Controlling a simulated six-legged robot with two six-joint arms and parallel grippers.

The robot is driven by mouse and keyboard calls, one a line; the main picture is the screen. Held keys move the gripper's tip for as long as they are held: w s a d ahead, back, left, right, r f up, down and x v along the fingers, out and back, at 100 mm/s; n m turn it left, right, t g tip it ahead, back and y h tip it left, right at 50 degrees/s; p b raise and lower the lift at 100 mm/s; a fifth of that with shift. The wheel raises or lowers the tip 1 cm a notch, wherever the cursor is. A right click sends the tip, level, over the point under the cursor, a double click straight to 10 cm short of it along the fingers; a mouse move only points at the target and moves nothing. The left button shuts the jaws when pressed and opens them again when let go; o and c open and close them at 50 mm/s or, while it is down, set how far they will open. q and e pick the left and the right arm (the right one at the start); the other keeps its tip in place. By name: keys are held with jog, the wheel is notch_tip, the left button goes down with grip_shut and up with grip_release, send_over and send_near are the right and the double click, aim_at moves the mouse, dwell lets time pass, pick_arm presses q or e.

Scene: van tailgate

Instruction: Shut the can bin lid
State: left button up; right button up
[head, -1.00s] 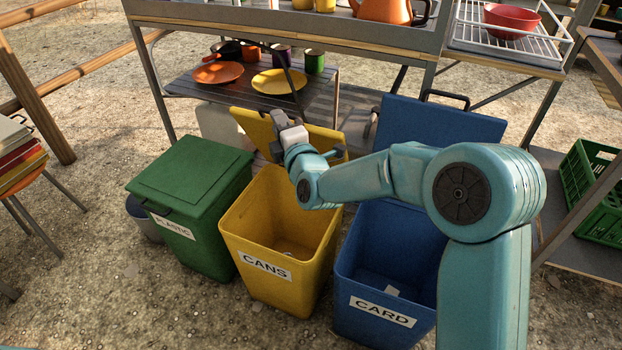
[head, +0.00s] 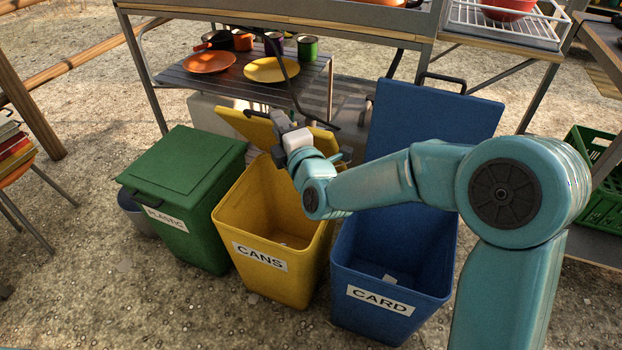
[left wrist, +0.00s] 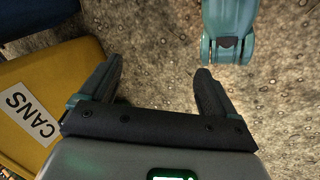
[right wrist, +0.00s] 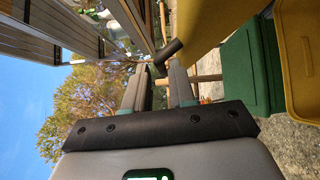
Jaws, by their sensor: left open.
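The yellow can bin (head: 262,270), labelled CANS, stands between the green and blue bins. Its yellow lid (head: 240,124) is raised at the back and tilted, with the bin mouth open below. My right gripper (head: 280,128) is at the lid, partly hiding it. In the right wrist view the yellow lid (right wrist: 205,22) is beside the fingers, and its dark bar handle (right wrist: 168,55) is at the fingertips. The jaws (right wrist: 160,70) look closed on this handle. My left gripper (left wrist: 155,82) is open and empty above the ground; the can bin (left wrist: 72,75) shows beside it.
The green plastic bin (head: 185,160) is shut. The blue card bin (head: 385,322) is open, its lid (head: 430,120) standing upright. A low shelf (head: 290,90) with plates and mugs is behind the bins. A green crate (head: 598,185) is at the right.

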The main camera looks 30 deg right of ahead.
pick_arm(q)
jog(key=shift+t, duration=0.6)
jog(key=shift+w+a+f+b, duration=0.15)
jog(key=shift+w+f+b, duration=0.65)
jog(key=shift+f+b, duration=0.25)
jog(key=shift+w+a+f+b, duration=0.15)
jog(key=shift+w+f+b, duration=0.65)
jog(key=shift+f+b, duration=0.25)
pick_arm(e)
jog(key=s+f, duration=0.2)
jog(key=s, duration=1.1)
jog(key=shift+s, duration=0.3)
pick_arm(q)
jog(key=shift+f, duration=0.1)
